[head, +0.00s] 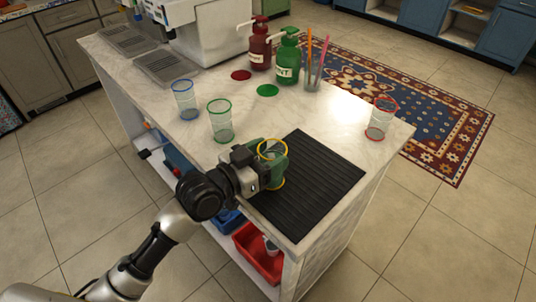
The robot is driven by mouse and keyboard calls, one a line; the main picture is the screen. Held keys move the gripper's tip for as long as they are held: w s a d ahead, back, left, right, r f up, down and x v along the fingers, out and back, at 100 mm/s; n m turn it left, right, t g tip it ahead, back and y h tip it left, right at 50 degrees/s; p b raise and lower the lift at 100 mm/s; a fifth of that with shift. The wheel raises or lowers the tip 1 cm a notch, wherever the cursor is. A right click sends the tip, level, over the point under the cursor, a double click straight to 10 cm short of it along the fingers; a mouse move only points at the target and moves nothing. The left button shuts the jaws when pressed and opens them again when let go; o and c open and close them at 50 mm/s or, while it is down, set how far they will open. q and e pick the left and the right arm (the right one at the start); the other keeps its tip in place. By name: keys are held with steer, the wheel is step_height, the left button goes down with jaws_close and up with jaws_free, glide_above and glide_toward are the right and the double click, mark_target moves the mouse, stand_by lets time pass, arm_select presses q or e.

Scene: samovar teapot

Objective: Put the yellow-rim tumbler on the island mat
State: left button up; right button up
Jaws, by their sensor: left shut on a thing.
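The yellow-rim tumbler (272,146) is at the left edge of the black ribbed island mat (318,178). My left gripper (275,165) is shut on it from the left, and hides most of its body. The yellow rim shows above the gripper and a bit of yellow shows below, near the mat. I cannot tell whether its base touches the mat. The rest of the mat is bare. My right gripper is not in view.
On the white island top (320,118) stand a green-rim tumbler (221,122), a blue-rim tumbler (186,100) and a red-rim tumbler (380,120). Red (260,50) and green (287,62) pump bottles and a straw glass (312,78) stand at the back.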

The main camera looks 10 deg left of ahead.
arm_select(q)
steer(key=shift+f, duration=0.15)
steer(key=o, duration=0.9)
steer(key=shift+o, duration=0.2)
steer(key=shift+s+a+r, duration=0.1)
steer(key=shift+r, duration=0.1)
steer(key=b+v, duration=0.1)
steer(key=v, duration=1)
steer(key=shift+s+a+b, duration=0.15)
steer(key=shift+s+b, duration=0.15)
steer(key=shift+f, duration=0.15)
